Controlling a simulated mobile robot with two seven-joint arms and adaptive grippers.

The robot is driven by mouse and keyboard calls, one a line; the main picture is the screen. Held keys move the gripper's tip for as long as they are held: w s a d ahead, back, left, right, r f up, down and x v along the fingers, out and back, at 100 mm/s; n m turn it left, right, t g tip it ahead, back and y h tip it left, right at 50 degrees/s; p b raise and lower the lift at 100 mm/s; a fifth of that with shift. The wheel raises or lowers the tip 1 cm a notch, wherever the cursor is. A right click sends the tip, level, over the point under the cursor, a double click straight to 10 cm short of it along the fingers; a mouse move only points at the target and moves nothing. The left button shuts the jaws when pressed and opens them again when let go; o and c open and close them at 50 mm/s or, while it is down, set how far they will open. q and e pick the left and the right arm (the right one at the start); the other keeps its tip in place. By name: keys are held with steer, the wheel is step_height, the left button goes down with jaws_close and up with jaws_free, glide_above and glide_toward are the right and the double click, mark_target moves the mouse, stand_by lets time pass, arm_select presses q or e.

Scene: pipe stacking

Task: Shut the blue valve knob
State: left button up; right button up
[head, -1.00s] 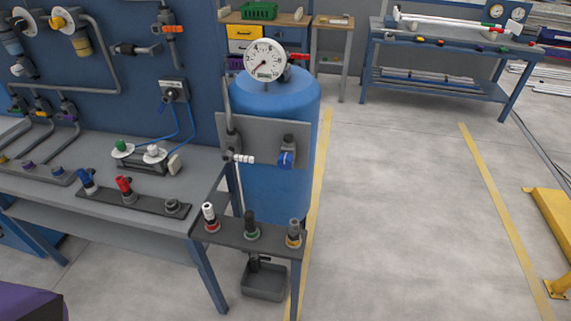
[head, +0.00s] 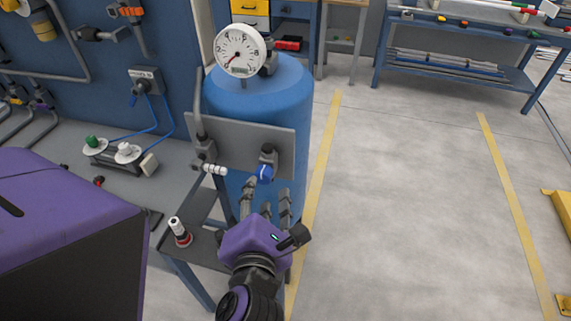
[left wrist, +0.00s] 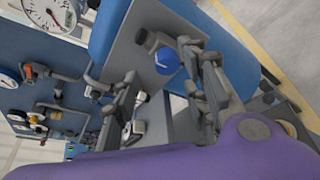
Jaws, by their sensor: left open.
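The blue valve knob (head: 265,173) sits on a dark valve body on the grey plate (head: 225,135) in front of the blue tank (head: 262,100). My left gripper (head: 265,192) is open just below the knob in the head view, its fingers pointing up towards it. In the left wrist view the blue knob (left wrist: 166,62) shows beyond the open fingers of the left gripper (left wrist: 170,85). The gripper looks empty; I cannot tell whether a finger touches the knob. The right gripper is in neither view.
A white-handled valve (head: 214,169) sits left of the knob on the same plate. A round gauge (head: 240,50) tops the tank. A small shelf with a white-and-red fitting (head: 179,232) stands below.

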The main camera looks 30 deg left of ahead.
mark_target(261, 178)
arm_select(q)
steer(key=x, duration=0.4)
steer(key=f+x, duration=0.1)
steer(key=x, duration=0.1)
steer(key=shift+s+a, duration=0.1)
steer(key=shift+a, duration=0.35)
steer(key=shift+w+a+f, duration=0.15)
steer(key=shift+w+a, duration=0.05)
steer(key=shift+w, duration=0.15)
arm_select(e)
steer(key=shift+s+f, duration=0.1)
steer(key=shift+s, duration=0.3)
arm_select(q)
steer(key=shift+c, duration=0.3)
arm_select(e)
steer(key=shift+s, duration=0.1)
